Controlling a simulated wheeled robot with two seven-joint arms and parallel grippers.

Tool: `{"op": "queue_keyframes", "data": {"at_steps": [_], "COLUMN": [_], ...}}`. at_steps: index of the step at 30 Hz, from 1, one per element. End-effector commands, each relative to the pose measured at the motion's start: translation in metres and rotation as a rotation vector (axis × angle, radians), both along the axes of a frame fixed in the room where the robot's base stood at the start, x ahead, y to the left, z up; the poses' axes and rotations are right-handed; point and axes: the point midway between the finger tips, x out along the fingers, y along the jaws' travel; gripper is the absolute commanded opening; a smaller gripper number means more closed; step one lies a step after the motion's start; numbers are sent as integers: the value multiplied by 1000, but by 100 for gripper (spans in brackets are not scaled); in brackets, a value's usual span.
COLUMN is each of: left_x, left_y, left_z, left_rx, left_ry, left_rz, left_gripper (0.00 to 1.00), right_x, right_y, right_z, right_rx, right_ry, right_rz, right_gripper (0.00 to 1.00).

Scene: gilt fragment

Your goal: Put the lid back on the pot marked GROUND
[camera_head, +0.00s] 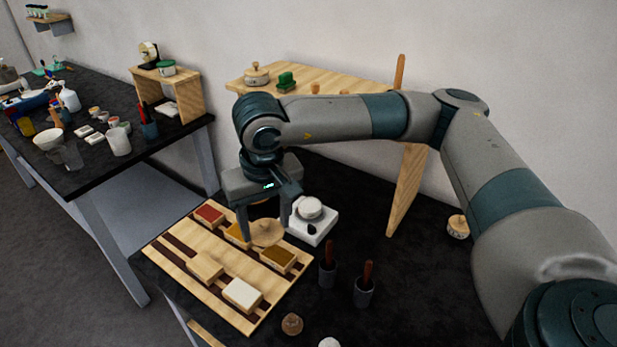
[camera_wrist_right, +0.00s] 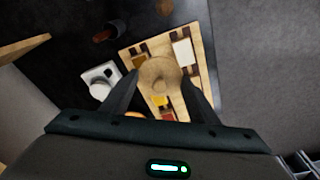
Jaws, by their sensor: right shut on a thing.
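My right gripper (camera_head: 262,236) is shut on a round, light wooden lid (camera_head: 267,233), held above the slotted wooden rack. In the right wrist view the lid (camera_wrist_right: 160,73) sits between the two fingertips (camera_wrist_right: 160,88). No GROUND marking can be read on any pot. A pot with a knobbed wooden lid (camera_head: 257,75) stands on the raised wooden shelf, and a similar one (camera_head: 458,227) stands at the right, partly behind my arm. A white round vessel (camera_head: 309,208) rests on a white scale, just right of the gripper. My left gripper is not in view.
The wooden rack (camera_head: 212,292) holds several coloured blocks. Two dark cups with brown handles (camera_head: 327,267) (camera_head: 364,289) stand to its right. A brown disc (camera_head: 291,324) lies near the front. The raised shelf (camera_head: 318,82) is behind my arm. A cluttered side table (camera_head: 90,165) stands left.

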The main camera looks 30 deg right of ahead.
Motion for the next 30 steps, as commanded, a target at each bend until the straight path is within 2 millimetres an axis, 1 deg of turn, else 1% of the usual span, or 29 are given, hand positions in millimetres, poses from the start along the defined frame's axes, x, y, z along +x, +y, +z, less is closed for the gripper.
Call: {"op": "queue_keyframes", "data": {"at_steps": [5, 8, 11, 12, 14, 15, 17, 18, 21, 24, 27, 30], "left_x": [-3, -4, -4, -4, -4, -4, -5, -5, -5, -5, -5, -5], "left_y": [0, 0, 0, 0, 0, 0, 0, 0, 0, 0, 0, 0], "left_z": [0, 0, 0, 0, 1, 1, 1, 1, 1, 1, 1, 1], "left_rx": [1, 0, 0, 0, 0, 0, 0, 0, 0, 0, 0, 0], "left_ry": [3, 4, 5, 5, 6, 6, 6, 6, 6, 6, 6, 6], "left_rz": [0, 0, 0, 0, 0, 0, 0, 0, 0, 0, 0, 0], "left_gripper": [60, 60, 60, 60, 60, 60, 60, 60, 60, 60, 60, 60], "right_x": [41, 71, 99, 110, 124, 133, 144, 150, 160, 164, 167, 168], "right_y": [-19, -38, -63, -74, -93, -106, -125, -138, -166, -189, -203, -210], "right_z": [-7, -15, -25, -29, -37, -43, -51, -56, -69, -80, -87, -90], "right_rx": [-1, -1, -3, -3, -3, -3, -3, -3, -4, -4, -2, -1], "right_ry": [2, 3, 4, 5, 4, 5, 4, 3, 4, 4, 2, 1], "right_rz": [-256, -461, -689, -785, -928, -1021, -1157, -1244, -1434, -1578, -1670, -1715], "right_gripper": [34, 34, 34, 34, 34, 34, 34, 34, 34, 34, 34, 34]}}
